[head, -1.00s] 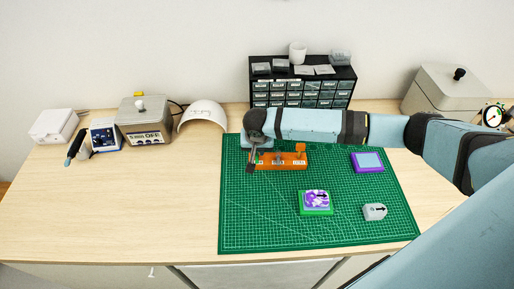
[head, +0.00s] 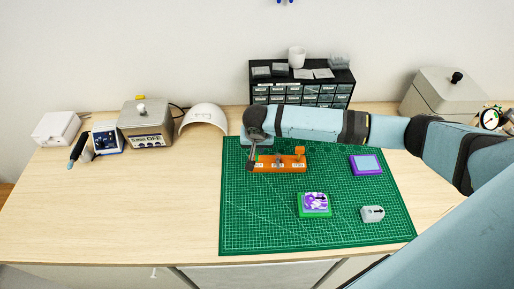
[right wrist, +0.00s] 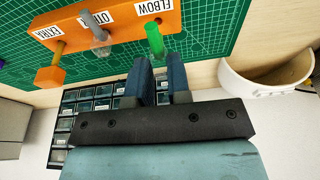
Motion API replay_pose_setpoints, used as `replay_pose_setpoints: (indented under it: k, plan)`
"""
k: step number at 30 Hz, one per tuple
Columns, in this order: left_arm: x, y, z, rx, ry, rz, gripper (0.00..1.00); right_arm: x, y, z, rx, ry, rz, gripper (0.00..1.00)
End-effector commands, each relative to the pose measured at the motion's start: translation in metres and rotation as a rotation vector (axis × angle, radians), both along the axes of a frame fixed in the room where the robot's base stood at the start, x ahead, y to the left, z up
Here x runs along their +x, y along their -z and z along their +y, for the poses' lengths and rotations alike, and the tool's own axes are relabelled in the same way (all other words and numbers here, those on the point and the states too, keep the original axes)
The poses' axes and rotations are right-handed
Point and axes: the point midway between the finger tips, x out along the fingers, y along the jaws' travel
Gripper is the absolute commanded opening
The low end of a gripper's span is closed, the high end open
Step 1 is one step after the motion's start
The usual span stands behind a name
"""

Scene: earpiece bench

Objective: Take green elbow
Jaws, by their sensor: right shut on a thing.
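The green elbow (right wrist: 155,40) is a short green tube at the ELBOW-labelled end of the orange rack (right wrist: 118,22). In the head view the orange rack (head: 280,167) lies on the green mat. My right gripper (right wrist: 161,62) has its two dark blue fingers shut on the lower end of the green elbow as pictured. The elbow still touches the rack, or is very near it; I cannot tell whether it is seated. In the head view my right gripper (head: 252,164) is at the rack's left end and mostly hides the elbow. My left gripper is not in view.
A grey piece (right wrist: 99,40) and an orange-knobbed piece (right wrist: 50,76) stand in the rack. The black drawer cabinet (head: 302,93) is behind, the white dome (head: 203,118) to the left. A purple box (head: 366,165), purple-green block (head: 314,204) and grey block (head: 372,214) lie on the mat.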

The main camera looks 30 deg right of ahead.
Motion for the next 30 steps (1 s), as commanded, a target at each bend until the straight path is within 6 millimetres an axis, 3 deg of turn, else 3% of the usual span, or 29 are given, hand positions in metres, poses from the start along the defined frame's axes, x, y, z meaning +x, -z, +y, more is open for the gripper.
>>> replay_pose_setpoints:
  k: [15,30]
  plan:
    - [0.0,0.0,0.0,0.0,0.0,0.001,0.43,0.0,-0.038,0.0,0.001,0.0,0.0,0.0]
    - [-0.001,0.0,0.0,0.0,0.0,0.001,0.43,0.0,-0.039,0.0,0.001,-0.001,0.0,0.0]
